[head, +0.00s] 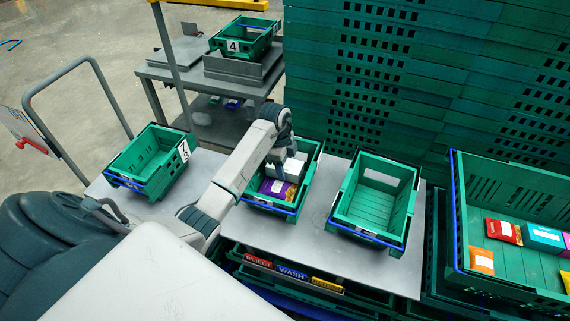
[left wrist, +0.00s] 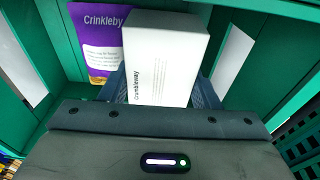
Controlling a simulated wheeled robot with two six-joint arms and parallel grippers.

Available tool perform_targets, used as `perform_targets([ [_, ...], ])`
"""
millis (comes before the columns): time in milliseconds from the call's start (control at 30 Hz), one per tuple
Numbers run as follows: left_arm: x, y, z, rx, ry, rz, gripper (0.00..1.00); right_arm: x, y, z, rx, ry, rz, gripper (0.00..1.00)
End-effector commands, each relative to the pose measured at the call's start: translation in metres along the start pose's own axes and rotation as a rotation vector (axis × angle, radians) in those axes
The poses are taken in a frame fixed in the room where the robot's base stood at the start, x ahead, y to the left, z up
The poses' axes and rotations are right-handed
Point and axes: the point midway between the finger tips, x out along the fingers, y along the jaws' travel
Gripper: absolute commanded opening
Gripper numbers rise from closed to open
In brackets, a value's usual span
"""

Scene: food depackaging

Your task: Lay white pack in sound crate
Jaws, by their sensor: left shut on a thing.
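My left gripper (head: 284,160) is shut on the white pack (head: 292,167), inside the middle green crate (head: 311,155) on the grey table. In the left wrist view the white pack (left wrist: 165,55) reads "Crumbleway" and stands between the dark fingers (left wrist: 160,94). A purple pack (head: 277,189) lies in the same crate; in the left wrist view it reads "Crinkleby" (left wrist: 97,45) and is beside the white pack. I cannot tell whether the white pack touches the crate floor. No crate label readable here says "sound". My right gripper is not in view.
An empty green crate (head: 342,203) stands to the right, another (head: 119,173) to the left. A large crate (head: 456,230) at far right holds several coloured packs. Stacked crates (head: 430,60) wall the back.

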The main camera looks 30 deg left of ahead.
Motion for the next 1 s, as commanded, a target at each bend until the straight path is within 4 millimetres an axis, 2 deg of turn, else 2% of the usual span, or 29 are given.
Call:
perform_targets([
  [33,0.002,0.0,0.0,0.0,0.0,0.0,0.58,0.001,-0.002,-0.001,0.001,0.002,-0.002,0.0],
  [133,0.001,0.0,0.0,0.0,0.0,0.0,0.78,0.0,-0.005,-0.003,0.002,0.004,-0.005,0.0],
  [433,-0.001,0.0,0.0,0.0,0.0,0.0,0.78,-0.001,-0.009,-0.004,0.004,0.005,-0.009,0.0],
  [600,-0.016,-0.001,-0.002,0.0,0.0,-0.003,0.78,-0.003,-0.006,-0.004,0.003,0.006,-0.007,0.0],
  [667,-0.025,-0.001,-0.001,0.001,0.0,-0.005,0.78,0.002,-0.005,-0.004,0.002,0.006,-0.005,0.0],
  [900,-0.083,-0.001,-0.001,0.0,-0.002,-0.006,0.78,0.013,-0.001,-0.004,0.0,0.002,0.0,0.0],
  [1000,-0.111,0.0,-0.003,0.0,0.0,0.0,0.78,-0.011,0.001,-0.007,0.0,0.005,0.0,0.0],
])
